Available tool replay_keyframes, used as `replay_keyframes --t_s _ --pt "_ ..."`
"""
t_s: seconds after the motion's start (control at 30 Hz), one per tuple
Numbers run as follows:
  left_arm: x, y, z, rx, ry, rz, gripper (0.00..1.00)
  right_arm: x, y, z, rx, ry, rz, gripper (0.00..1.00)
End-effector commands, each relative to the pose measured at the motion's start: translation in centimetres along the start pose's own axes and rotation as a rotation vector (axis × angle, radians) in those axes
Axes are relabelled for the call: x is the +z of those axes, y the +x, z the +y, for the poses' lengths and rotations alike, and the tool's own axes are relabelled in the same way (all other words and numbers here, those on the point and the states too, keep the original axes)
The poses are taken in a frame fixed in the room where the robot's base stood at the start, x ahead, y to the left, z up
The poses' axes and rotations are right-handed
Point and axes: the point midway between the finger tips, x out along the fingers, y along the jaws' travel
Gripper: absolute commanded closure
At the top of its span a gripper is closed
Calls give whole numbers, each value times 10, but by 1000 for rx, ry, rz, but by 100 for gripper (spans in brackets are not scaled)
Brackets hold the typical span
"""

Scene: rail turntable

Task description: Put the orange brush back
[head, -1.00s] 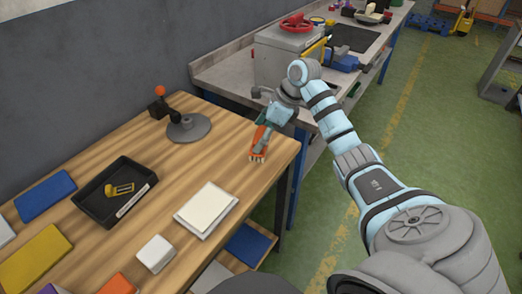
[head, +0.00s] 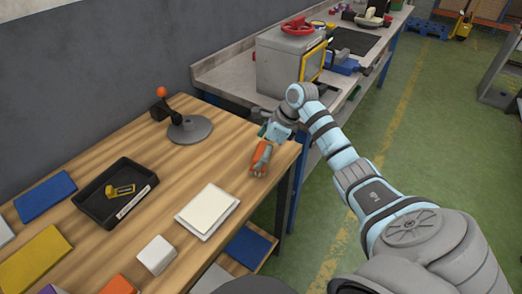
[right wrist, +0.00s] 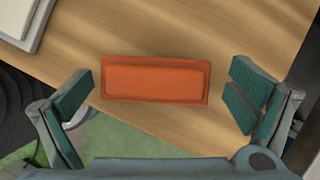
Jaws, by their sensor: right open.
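The orange brush (head: 258,168) is at the right end of the wooden table (head: 110,150), close to the edge. My right gripper (head: 265,152) is over it and partly hides it. In the right wrist view the brush (right wrist: 155,81) shows as an orange rectangular block. It lies crosswise between the green-padded fingers of my right gripper (right wrist: 160,78). They are open, with a gap at each end of the brush. Its bristles are not visible now. My left gripper is out of view.
White sheets (head: 207,211) lie left of the brush. A black tray (head: 93,203) holds a small yellow object (head: 120,190). A grey bench (head: 228,83) with a large box (head: 285,65) adjoins.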

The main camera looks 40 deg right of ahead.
Motion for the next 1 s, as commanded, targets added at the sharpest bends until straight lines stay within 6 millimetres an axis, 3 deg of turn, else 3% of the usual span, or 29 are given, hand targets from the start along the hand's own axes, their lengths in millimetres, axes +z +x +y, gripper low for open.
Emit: replay_keyframes --t_s 0.13,0.27,0.5,0.63,0.77,1.0 --pt "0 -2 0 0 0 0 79 1 -2 0 0 0 0 0" --pt "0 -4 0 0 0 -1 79 2 -19 -1 -4 -1 -1 0" --pt "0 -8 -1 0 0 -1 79 1 -86 -2 -6 0 1 0" --pt "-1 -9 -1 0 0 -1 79 2 -112 -1 -3 0 0 0" --pt "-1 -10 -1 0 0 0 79 1 -122 0 0 0 0 0" --pt "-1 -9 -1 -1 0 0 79 1 -123 0 0 0 0 0"
